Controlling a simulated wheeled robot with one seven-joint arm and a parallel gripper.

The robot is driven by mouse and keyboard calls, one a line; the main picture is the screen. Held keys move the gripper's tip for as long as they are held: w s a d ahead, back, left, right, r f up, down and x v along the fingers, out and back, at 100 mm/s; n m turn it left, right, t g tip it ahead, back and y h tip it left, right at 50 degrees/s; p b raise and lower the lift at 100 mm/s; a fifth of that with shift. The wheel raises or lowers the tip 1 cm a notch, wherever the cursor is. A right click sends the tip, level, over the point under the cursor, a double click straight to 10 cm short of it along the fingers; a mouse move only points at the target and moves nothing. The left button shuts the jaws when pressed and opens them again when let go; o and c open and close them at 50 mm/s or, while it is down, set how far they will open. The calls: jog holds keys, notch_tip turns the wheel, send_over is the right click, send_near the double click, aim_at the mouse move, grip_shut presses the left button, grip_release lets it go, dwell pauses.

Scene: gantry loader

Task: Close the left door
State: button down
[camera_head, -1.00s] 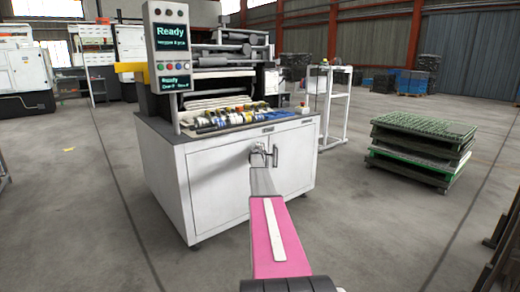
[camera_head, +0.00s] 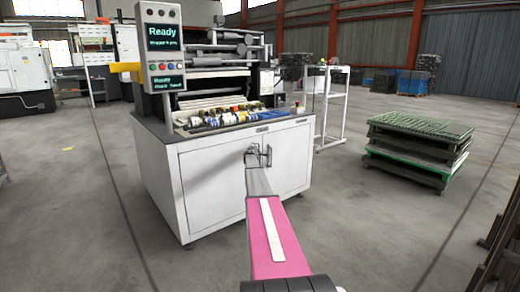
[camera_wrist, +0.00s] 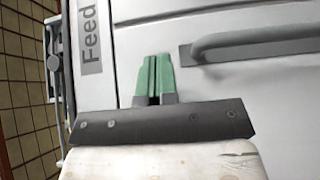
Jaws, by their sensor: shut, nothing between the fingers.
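The white cabinet under the machine has a left door (camera_head: 212,185) and a right door (camera_head: 291,160). The left door looks flush with the cabinet front, though a small gap cannot be ruled out. My gripper (camera_head: 252,152) is at the inner, upper edge of the left door, near a vertical handle (camera_head: 268,155). In the wrist view my gripper's green fingertips (camera_wrist: 154,75) are together and empty, in front of a white panel. A grey bar handle (camera_wrist: 250,45) is close beside them, not gripped. Whether the fingertips touch the panel cannot be told.
A "Feed" label (camera_wrist: 91,38) is on the white front. A control panel (camera_head: 163,45) stands at the cabinet's left corner. A white frame stand (camera_head: 327,105) is to the right, with stacked green pallets (camera_head: 415,150) farther right. The floor between is clear.

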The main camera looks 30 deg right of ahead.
jog(key=s+d, duration=0.2)
jog(key=s, duration=1)
jog(key=s+a+f+m+g+y, duration=0.3)
jog(key=s+a+f+g+y, duration=0.1)
jog(key=s+a, duration=1.5)
jog(key=s+a+f+m+g+y, duration=0.3)
jog(key=s+a+f+g+y, duration=0.1)
jog(key=s+a, duration=1.5)
jog(key=s+a+f+m+g+y, duration=0.3)
jog(key=s+a+f+g+y, duration=0.1)
jog(key=s+a, duration=1.6)
jog(key=shift+a+f+g, duration=0.35)
jog(key=shift+a+g, duration=0.25)
jog(key=shift+a, duration=0.2)
